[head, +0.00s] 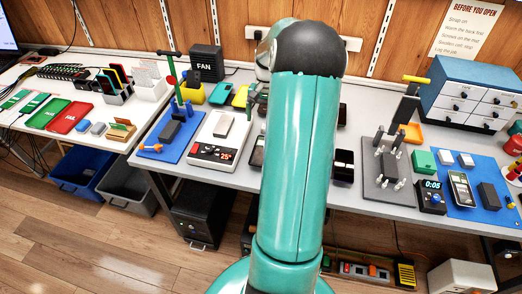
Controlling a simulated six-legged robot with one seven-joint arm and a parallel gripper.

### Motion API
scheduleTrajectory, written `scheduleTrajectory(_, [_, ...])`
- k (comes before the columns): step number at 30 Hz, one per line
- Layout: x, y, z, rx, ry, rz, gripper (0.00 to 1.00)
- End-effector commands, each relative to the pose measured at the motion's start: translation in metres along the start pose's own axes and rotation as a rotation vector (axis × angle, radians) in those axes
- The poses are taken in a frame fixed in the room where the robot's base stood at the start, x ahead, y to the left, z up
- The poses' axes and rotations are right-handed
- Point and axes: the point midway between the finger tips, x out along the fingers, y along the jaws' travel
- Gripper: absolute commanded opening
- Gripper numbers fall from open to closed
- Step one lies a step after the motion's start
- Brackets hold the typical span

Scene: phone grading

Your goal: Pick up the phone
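Several phone-like slabs lie on the workbench (225,180), and I cannot tell which one is the task's phone. A grey one (223,124) lies on a white heating plate showing 25°. A dark one (170,131) lies on the left blue mat. Dark ones (344,165) (342,114) show just right of my arm, and another (257,151) is partly hidden at its left. My teal arm covers the bench's middle. What seems to be my gripper (256,100) shows small and dark left of the arm; its fingers are unclear.
Left are a side table with green and red trays (69,117) and card racks. A fan box (206,63) stands at the back. Right are a grey fixture plate (373,190) with pins, a timer (431,197), a blue mat and a drawer cabinet (477,95). Bins (77,173) stand below.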

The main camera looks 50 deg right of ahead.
Motion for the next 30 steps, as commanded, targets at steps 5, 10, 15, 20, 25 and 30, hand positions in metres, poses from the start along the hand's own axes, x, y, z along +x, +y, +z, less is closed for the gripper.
scheduleTrajectory(5, [0.036,-0.002,0.001,-0.003,-0.005,0.001,0.89])
scheduleTrajectory(10, [0.064,-0.004,0.000,-0.005,-0.003,0.001,0.89])
scheduleTrajectory(15, [0.075,-0.005,-0.001,-0.005,0.000,0.001,0.89])
scheduleTrajectory(20, [0.092,-0.006,-0.002,-0.004,-0.003,0.000,0.89])
scheduleTrajectory(25, [0.118,-0.007,-0.004,-0.006,-0.003,0.001,0.89])
scheduleTrajectory(30, [0.126,-0.007,-0.004,-0.004,0.001,0.001,0.89])
